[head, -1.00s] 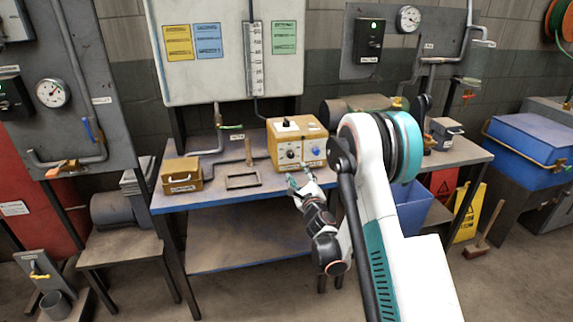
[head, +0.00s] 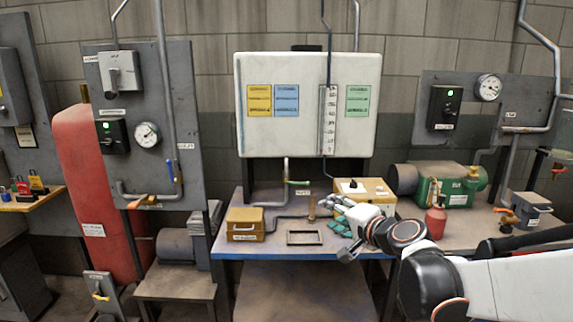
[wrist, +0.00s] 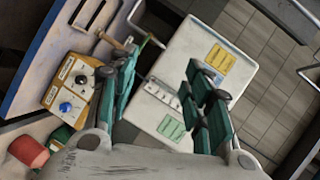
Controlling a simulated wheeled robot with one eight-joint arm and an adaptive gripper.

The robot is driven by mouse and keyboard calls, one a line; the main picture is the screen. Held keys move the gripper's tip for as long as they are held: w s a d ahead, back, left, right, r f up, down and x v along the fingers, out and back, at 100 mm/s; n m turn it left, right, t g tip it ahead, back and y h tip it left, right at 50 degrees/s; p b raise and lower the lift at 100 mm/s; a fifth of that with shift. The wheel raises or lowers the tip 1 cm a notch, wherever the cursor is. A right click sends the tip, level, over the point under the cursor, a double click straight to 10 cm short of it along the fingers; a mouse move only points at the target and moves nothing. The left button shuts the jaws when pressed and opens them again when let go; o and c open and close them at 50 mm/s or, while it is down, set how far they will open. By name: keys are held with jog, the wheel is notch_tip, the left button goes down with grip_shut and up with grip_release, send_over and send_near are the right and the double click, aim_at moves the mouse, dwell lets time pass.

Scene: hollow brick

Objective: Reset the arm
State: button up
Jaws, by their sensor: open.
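My gripper (head: 340,216) is in the head view in front of the tan control box (head: 362,190), hiding part of its front. In the wrist view its two teal fingers stand apart and my gripper (wrist: 162,62) is open, with nothing between the fingers. The control box (wrist: 72,86), with a black and a blue knob, shows beyond the left finger there. The white panel (wrist: 190,82) lies beyond the fingers. I cannot tell whether my gripper touches the box.
The blue-edged workbench (head: 300,250) holds a small yellow box (head: 245,224), a dark rectangular frame (head: 304,238) and a wooden-handled tool (head: 312,207).

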jog(key=s+d+f+n+g+h, duration=0.2)
jog(key=s+n, duration=0.1)
jog(key=s, duration=0.7)
jog(key=s+d+f+n+g+h, duration=0.2)
jog(key=s+d+f+n, duration=0.1)
jog(key=s, duration=0.7)
jog(key=s+d+f+n+g+h, duration=0.2)
jog(key=s+n, duration=0.1)
jog(key=s, duration=0.7)
jog(key=shift+d+f+n+g, duration=0.25)
jog(key=shift+f+n+g, duration=0.05)
jog(key=shift+n+g, duration=0.1)
